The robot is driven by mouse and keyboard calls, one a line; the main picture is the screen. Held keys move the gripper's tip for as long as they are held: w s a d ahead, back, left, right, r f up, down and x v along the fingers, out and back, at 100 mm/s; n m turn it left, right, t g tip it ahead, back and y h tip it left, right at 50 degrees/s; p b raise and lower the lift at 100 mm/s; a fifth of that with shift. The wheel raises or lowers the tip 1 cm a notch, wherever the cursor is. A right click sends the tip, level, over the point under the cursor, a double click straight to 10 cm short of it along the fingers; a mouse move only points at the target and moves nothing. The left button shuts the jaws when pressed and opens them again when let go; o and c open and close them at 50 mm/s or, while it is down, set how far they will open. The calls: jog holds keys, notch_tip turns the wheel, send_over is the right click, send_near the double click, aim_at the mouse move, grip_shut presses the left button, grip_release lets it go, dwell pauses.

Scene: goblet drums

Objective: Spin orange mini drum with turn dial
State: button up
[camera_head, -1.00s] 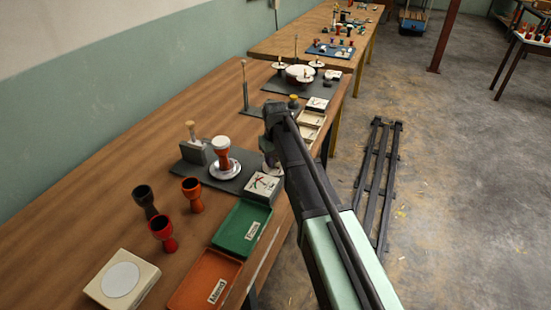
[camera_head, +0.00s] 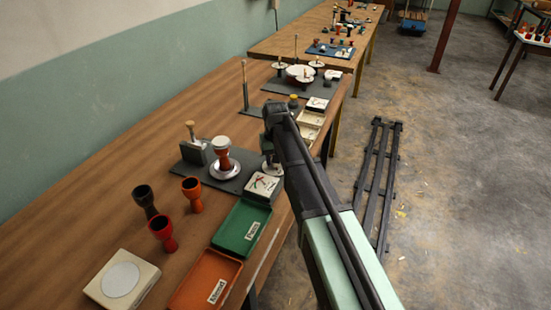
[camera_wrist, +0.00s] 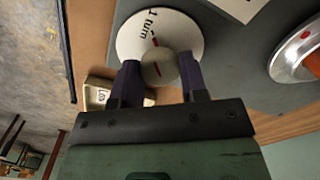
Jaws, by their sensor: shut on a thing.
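The orange mini drum (camera_head: 223,160) with a pale top stands upright on a round silver plate (camera_head: 233,174) on a grey board. Part of the plate (camera_wrist: 288,62) and an orange-red bit of the drum (camera_wrist: 315,63) show at the right edge of the wrist view. The turn dial is a white disc (camera_wrist: 184,32) with "1 turn" lettering and a red mark. My gripper (camera_wrist: 158,68) is shut on the dial's round pale knob (camera_wrist: 158,67), which has a red line. In the head view my arm partly hides the dial.
A white box with a marked face (camera_head: 263,186) sits in front of the board. Black, orange and red goblet shells (camera_head: 163,232) stand at the left, near green (camera_head: 240,228) and orange (camera_head: 205,281) trays. A grey block with a wooden-handled tool (camera_head: 192,148) stands behind the drum.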

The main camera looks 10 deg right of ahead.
jog(key=o, duration=0.9)
notch_tip(320, 180, up, 11)
jog(key=p, duration=1)
jog(key=shift+s+f+p, duration=0.1)
jog(key=shift+p, duration=0.3)
jog(key=s, duration=2.4)
jog(key=shift+s, duration=0.1)
